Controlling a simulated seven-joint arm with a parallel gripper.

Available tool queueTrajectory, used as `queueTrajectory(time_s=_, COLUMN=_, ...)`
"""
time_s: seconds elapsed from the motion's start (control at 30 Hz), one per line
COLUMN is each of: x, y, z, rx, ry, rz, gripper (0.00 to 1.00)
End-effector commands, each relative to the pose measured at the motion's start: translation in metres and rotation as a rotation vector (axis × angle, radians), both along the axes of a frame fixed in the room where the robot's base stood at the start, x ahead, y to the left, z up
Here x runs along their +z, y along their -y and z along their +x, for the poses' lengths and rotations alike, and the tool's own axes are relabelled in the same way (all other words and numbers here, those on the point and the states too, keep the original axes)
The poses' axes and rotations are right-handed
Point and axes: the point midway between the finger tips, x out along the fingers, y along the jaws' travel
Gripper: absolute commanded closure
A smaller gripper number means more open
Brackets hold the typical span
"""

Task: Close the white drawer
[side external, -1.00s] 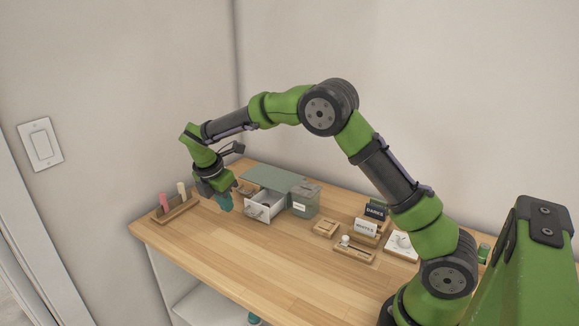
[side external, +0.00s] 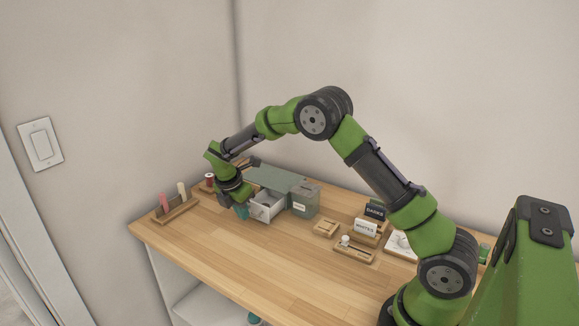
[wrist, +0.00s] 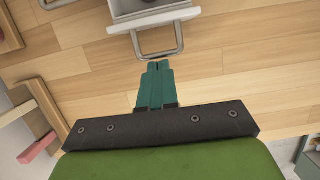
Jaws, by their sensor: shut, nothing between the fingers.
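The white drawer (side external: 268,207) stands pulled out of the grey-green cabinet (side external: 270,177), its inside visible from above. In the wrist view the drawer front (wrist: 152,18) is at the top, with its metal handle (wrist: 180,42) looping toward me. My gripper (side external: 241,211) is low beside the drawer's front on the left. Its teal fingers are together and empty. In the wrist view the fingertips (wrist: 159,66) are right by the outer bar of the handle; I cannot tell whether they touch it.
A wooden rack with pink and cream pegs (side external: 175,206) stands at the left. A grey-green labelled box (side external: 306,200) sits right of the drawer. Small wooden trays and label cards (side external: 366,228) are farther right. The front of the wooden tabletop (side external: 250,255) is clear.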

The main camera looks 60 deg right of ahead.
Motion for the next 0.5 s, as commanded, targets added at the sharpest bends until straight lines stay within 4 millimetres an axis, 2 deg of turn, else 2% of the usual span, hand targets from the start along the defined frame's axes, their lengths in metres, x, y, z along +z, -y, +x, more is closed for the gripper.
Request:
queueTrajectory(time_s=0.07, x=0.0, y=0.01, z=0.0, rx=-0.004, ry=0.0, rz=-0.001, gripper=1.0)
queueTrajectory(time_s=0.3, x=0.0, y=0.064, z=0.0, rx=-0.005, ry=0.0, rz=0.0, gripper=1.0)
queueTrajectory(time_s=0.4, x=-0.001, y=0.078, z=0.0, rx=-0.002, ry=-0.001, rz=0.0, gripper=1.0)
queueTrajectory(time_s=0.5, x=-0.001, y=0.084, z=-0.001, rx=-0.002, ry=-0.002, rz=0.001, gripper=1.0)
